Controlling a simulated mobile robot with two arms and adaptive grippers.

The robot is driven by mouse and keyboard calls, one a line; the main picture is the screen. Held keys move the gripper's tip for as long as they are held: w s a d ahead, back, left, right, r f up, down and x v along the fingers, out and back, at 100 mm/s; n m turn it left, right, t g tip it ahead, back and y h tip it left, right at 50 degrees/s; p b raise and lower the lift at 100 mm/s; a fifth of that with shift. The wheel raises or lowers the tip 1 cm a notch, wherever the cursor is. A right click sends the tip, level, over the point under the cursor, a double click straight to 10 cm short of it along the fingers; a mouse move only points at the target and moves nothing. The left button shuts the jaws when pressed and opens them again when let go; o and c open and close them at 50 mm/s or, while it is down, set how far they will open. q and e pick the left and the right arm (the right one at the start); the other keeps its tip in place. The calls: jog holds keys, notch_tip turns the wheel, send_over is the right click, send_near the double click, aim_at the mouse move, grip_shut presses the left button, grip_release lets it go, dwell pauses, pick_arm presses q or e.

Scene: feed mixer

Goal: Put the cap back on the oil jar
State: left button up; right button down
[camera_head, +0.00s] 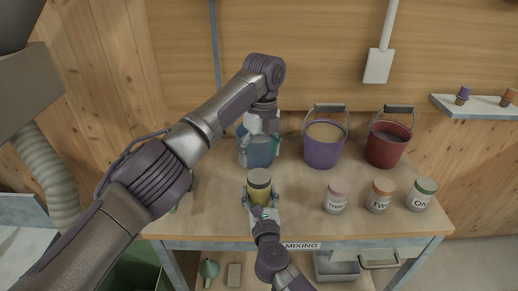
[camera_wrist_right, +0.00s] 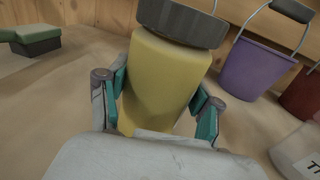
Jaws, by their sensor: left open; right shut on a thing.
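The yellow oil jar (camera_head: 259,193) stands upright near the table's front edge, with a dark cap (camera_head: 259,176) on its top. My right gripper (camera_head: 262,201) is shut around the jar's body from the front. The right wrist view shows the jar body (camera_wrist_right: 165,80) between the fingers and the dark grey cap (camera_wrist_right: 182,22) sitting on top, partly cut off by the frame. My left gripper (camera_head: 259,138) is open and points down behind the jar, in front of a blue bucket (camera_head: 258,154). It is apart from the cap.
A purple bucket (camera_head: 322,151) and a red bucket (camera_head: 385,149) stand at the back right. A wall shelf (camera_head: 475,105) holds small items.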

aim_at(259, 176)
pick_arm(q)
jog(key=n, duration=0.7)
jog(key=shift+r+n, duration=0.3)
jog(key=shift+n, duration=0.1)
jog(key=n, duration=0.4)
jog(key=shift+r+n, duration=0.15)
jog(key=shift+n, duration=0.15)
jog(key=n, duration=0.5)
jog(key=shift+r, duration=0.15)
jog(key=n, duration=0.7)
jog(key=shift+s+r+t+h, duration=0.15)
jog(key=shift+r+t+h, duration=0.15)
jog(key=shift+t, duration=0.1)
jog(key=n, duration=0.4)
jog(key=shift+s+a+n, duration=0.1)
jog(key=shift+n, duration=0.2)
jog(key=n, duration=0.4)
jog(key=shift+s+r+n, duration=0.1)
jog(key=shift+r+n, duration=0.05)
jog(key=shift+n, duration=0.25)
jog(key=shift+f, duration=4)
